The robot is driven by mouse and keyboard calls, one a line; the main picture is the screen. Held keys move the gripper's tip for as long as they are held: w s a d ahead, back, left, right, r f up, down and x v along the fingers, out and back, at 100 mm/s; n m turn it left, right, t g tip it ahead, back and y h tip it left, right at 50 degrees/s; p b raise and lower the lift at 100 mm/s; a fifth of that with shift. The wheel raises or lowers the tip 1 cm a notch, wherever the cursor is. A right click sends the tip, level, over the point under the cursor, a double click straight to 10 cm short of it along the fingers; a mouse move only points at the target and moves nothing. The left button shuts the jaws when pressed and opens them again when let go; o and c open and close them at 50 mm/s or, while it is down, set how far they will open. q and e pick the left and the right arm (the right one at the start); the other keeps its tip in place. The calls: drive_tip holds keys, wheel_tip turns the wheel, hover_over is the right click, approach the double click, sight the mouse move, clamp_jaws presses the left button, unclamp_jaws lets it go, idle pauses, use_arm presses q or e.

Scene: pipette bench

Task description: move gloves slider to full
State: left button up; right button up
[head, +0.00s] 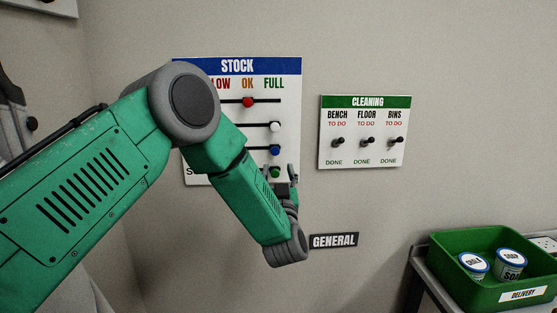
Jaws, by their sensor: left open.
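The white STOCK board (290,75) hangs on the wall with LOW, OK and FULL columns. Its red knob (248,102) is under OK. The white knob (274,126), blue knob (275,150) and green knob (275,173) are near the FULL column. My left arm hides the row names, so I cannot tell which slider is gloves. My left gripper (280,177) is open at the lowest row, with its fingertips beside the green knob. I cannot tell whether they touch it. My right gripper is out of view.
A CLEANING board (364,155) with three dark switches hangs to the right. A GENERAL sign (334,241) is below. A green DELIVERY bin (440,262) with two labelled tubs (510,264) stands at the lower right. The wall between the boards is clear.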

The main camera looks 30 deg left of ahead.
use_arm(q)
drive_tip(key=v, duration=0.2)
drive_tip(key=d+v, duration=0.1)
drive_tip(key=v, duration=0.1)
drive_tip(key=shift+w, duration=0.1)
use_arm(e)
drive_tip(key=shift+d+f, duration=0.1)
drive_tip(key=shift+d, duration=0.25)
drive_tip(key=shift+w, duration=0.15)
use_arm(q)
drive_tip(key=shift+a, duration=0.25)
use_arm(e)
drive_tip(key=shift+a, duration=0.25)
